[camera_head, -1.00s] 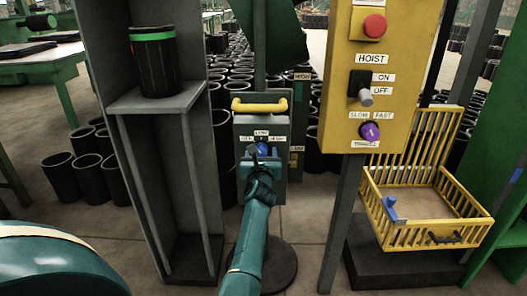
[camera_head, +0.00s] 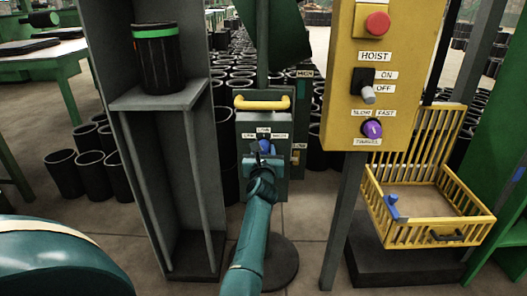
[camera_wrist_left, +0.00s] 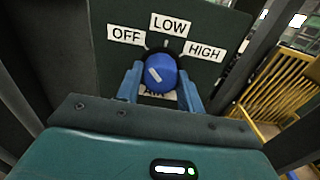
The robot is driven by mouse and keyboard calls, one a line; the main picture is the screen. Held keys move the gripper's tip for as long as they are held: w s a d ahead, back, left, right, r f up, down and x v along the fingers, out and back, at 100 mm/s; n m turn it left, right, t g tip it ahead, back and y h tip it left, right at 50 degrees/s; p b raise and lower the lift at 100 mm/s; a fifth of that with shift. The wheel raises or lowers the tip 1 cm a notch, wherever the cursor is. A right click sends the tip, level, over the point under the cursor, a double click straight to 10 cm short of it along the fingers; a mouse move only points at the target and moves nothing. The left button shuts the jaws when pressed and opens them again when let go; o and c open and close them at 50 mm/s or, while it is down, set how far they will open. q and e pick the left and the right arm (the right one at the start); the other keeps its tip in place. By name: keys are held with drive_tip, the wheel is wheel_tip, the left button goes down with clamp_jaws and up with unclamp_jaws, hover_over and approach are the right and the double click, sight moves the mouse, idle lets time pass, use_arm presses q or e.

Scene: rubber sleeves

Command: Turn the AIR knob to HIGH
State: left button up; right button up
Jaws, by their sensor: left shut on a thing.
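The AIR knob (camera_wrist_left: 161,70) is round and blue, on the dark face of a control box (camera_head: 244,173). Labels OFF (camera_wrist_left: 126,36), LOW (camera_wrist_left: 168,25) and HIGH (camera_wrist_left: 205,51) arc above it. A short white mark on the knob slants toward the upper left, on the OFF side. The AIR label under the knob is partly hidden. My left gripper (camera_wrist_left: 160,88) has one blue finger on each side of the knob and is shut on it. In the head view, the left gripper (camera_head: 264,158) covers the knob's lower part. My right gripper is not in view.
A yellow handle (camera_head: 262,103) tops the control box. A grey shelf (camera_head: 160,97) with a black sleeve stands left. A yellow HOIST panel (camera_head: 345,110) with a red button and a purple knob stands right, beside a yellow basket (camera_head: 433,215).

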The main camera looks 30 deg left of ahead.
use_arm(q)
drive_tip(key=shift+r, duration=0.1)
drive_tip(key=m+p, duration=0.4)
drive_tip(key=m, duration=0.3)
drive_tip(key=m+p, duration=0.4)
drive_tip(key=m, duration=0.4)
drive_tip(key=shift+a+r, duration=0.15)
drive_tip(key=m+p, duration=0.1)
drive_tip(key=m, duration=0.1)
drive_tip(key=shift+m, duration=0.3)
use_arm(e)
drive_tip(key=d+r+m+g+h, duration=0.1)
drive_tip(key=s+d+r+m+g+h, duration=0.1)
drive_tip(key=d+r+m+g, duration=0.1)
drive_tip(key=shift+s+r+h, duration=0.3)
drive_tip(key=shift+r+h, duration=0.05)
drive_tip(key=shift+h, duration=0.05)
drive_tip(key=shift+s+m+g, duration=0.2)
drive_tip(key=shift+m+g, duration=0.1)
use_arm(q)
drive_tip(key=o, duration=0.7)
drive_tip(key=shift+o, duration=1.4)
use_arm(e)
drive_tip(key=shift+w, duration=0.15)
